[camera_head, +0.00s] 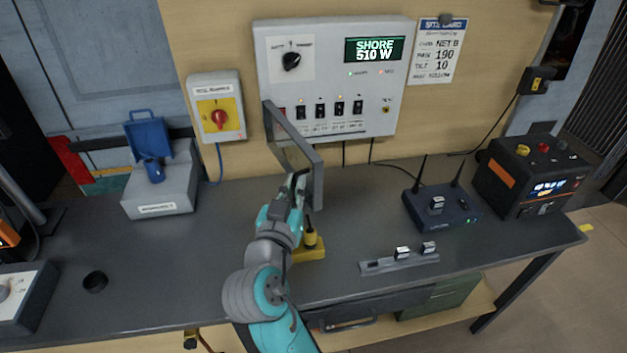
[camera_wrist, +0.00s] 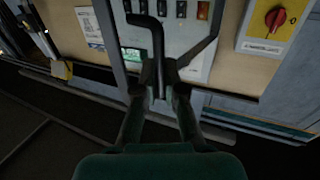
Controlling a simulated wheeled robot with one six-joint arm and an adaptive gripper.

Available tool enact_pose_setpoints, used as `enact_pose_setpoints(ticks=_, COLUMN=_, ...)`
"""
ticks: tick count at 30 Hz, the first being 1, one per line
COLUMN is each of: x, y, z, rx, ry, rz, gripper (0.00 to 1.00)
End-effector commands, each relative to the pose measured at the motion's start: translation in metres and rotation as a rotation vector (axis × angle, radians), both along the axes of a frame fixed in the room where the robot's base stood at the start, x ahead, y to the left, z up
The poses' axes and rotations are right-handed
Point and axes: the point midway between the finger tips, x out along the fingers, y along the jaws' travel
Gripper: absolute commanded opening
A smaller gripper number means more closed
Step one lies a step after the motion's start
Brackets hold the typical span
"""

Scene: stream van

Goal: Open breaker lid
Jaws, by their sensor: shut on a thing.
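The breaker panel (camera_head: 329,35) is a light grey box on the back wall, with a knob, a green display reading SHORE 510 W and a row of black switches. The breaker lid (camera_head: 318,182) is a dark-framed flap at the panel's lower left, standing swung out from the panel face toward me. The switches (camera_head: 320,110) show uncovered. My gripper (camera_head: 297,184) is at the lid's near end. In the wrist view my gripper (camera_wrist: 162,82) is shut on the lid's black bent handle (camera_wrist: 157,45). The exact finger contact is dark and partly hidden.
A yellow box with a red rotary switch (camera_head: 219,118) hangs left of the panel. A grey box with an open blue cover (camera_head: 150,130) stands on the bench at left. A router (camera_head: 440,212) and a black power unit (camera_head: 533,175) stand right. A yellow-based object (camera_head: 310,252) sits behind my arm.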

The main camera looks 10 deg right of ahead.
Motion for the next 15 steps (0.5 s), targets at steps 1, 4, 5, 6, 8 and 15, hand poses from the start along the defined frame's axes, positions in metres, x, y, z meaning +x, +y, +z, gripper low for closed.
enact_pose_setpoints(ticks=1, x=0.001, y=0.012, z=0.000, rx=-0.001, ry=0.000, rz=-0.019, gripper=0.00)
enact_pose_setpoints(ticks=4, x=0.000, y=0.027, z=0.000, rx=-0.001, ry=0.001, rz=-0.075, gripper=0.00)
enact_pose_setpoints(ticks=5, x=0.000, y=0.031, z=0.000, rx=-0.002, ry=0.001, rz=-0.092, gripper=0.00)
enact_pose_setpoints(ticks=6, x=0.000, y=0.037, z=0.001, rx=-0.002, ry=0.000, rz=-0.113, gripper=0.00)
enact_pose_setpoints(ticks=8, x=0.000, y=0.045, z=0.001, rx=-0.002, ry=0.000, rz=-0.147, gripper=0.00)
enact_pose_setpoints(ticks=15, x=0.002, y=0.073, z=0.000, rx=-0.001, ry=0.002, rz=-0.209, gripper=0.00)
